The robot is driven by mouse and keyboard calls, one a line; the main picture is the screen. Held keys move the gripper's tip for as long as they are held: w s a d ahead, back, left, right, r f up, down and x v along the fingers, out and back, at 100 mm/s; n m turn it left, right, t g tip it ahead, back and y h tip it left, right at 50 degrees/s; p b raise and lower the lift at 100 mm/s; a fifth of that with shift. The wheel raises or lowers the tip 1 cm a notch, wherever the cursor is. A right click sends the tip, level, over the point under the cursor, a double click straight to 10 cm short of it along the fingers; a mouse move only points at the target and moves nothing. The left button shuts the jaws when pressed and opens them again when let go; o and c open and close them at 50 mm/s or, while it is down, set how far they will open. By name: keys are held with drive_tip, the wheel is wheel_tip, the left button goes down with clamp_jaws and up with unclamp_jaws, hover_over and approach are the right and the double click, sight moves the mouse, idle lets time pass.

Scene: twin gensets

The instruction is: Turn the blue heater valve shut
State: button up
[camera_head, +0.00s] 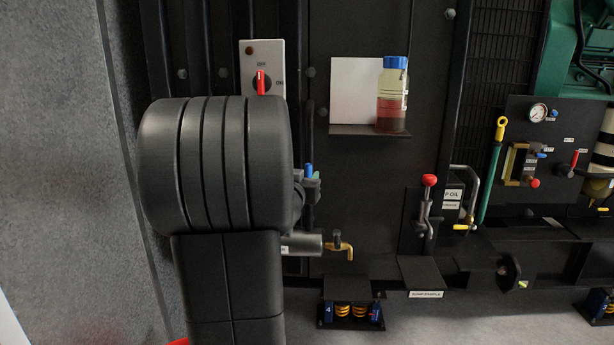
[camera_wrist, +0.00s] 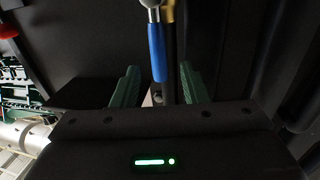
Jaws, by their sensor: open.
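The blue heater valve handle (camera_wrist: 157,52) hangs from a silver pivot at the top middle of the wrist view, its long blue lever pointing down the picture. My gripper (camera_wrist: 158,85) is open, with one green finger on each side of the lever's lower end. A gap shows on both sides, and I see no contact. In the head view a small blue piece (camera_head: 309,169) shows just right of my black arm, which looks like the same handle. My arm hides most of the gripper and the valve body there.
A switch box with a red knob (camera_head: 261,83) is above my arm. A blue-capped jar (camera_head: 393,95) stands on a shelf to the right. A red-knobbed lever (camera_head: 428,182) stands farther right.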

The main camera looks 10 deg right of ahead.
sight(307, 173)
drive_tip(key=shift+x, duration=2.15)
drive_tip(key=shift+c, duration=0.4)
clamp_jaws()
